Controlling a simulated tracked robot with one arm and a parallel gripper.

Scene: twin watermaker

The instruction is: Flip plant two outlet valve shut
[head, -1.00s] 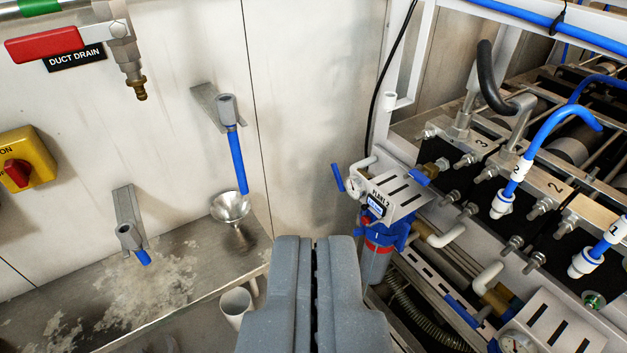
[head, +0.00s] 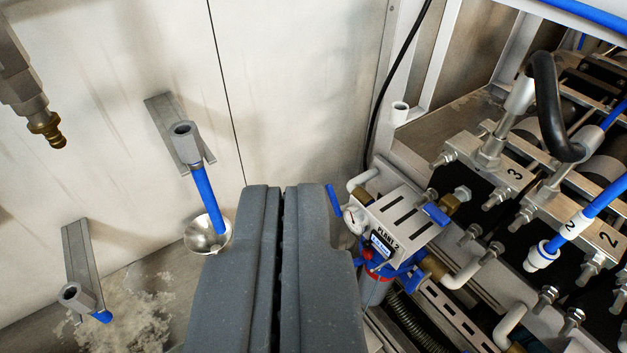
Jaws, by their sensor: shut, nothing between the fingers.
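The Plant 2 unit (head: 395,212) is right of centre, with a white slotted bracket, a round gauge (head: 355,218) and a blue filter housing below. A blue valve handle (head: 436,214) sits on a brass fitting at the bracket's right end. Another blue handle (head: 334,198) stands at its left end, partly hidden by my gripper. No label shows which one is the outlet valve. My gripper (head: 283,192) is shut and empty at lower centre, left of the unit in the picture.
A steel wall bracket with a blue tube (head: 206,198) points down to a metal funnel (head: 208,236) at left. A brass-tipped drain fitting (head: 45,128) hangs at upper left. Membrane racks numbered 3 and 2 (head: 545,185), with pipes and hoses, crowd the right. Bare wall lies behind.

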